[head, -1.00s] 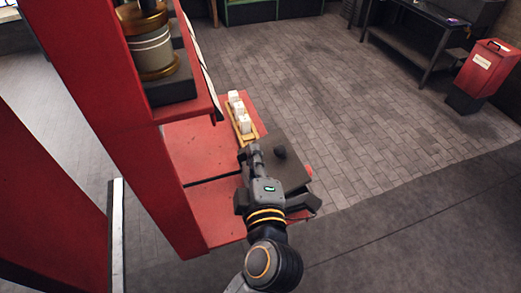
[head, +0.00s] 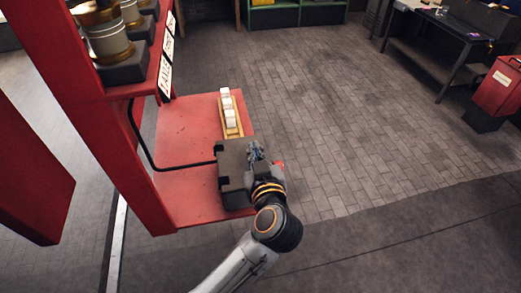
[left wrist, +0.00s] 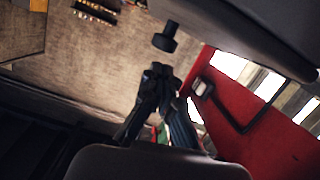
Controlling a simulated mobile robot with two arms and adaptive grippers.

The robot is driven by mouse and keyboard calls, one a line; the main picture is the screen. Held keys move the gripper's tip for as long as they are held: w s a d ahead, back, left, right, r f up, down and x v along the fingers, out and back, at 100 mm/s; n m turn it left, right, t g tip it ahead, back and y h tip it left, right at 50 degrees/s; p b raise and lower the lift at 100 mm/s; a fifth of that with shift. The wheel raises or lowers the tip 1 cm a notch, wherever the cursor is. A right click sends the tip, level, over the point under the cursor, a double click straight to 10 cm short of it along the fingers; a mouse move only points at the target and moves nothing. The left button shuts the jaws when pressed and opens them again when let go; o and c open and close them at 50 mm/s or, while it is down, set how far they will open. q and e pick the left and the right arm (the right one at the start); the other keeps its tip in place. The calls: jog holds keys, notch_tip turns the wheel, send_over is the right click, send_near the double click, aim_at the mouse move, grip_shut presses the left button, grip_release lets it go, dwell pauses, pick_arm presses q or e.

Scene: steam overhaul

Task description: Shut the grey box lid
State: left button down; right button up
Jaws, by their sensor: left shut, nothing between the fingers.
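The grey box (head: 233,167) sits on the red shelf near its front right edge. Its dark grey top shows in the head view, partly covered by my left gripper (head: 255,150), which is over its right part. In the left wrist view the fingers of my left gripper (left wrist: 160,72) are together with nothing between them. A dark knob (left wrist: 165,37) shows just beyond the fingertips, apart from them, by a large grey surface. I cannot tell how far open the lid stands; my gripper and wrist hide part of it.
The red shelf (head: 185,125) has bare room left of the box. A yellow tray (head: 237,131) with white blocks lies behind the box. A black pipe (head: 143,150) runs down the red frame to the shelf. Brass-trimmed cylinders (head: 108,42) stand above. Open floor lies right.

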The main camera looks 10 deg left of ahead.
pick_arm(q)
jog(key=shift+w+d+f+m, duration=0.1)
jog(key=shift+w+f+m, duration=0.05)
jog(key=shift+f+m, duration=0.25)
jog(key=shift+d+f, duration=0.1)
jog(key=shift+f, duration=0.15)
pick_arm(e)
jog(key=shift+w+d, duration=0.25)
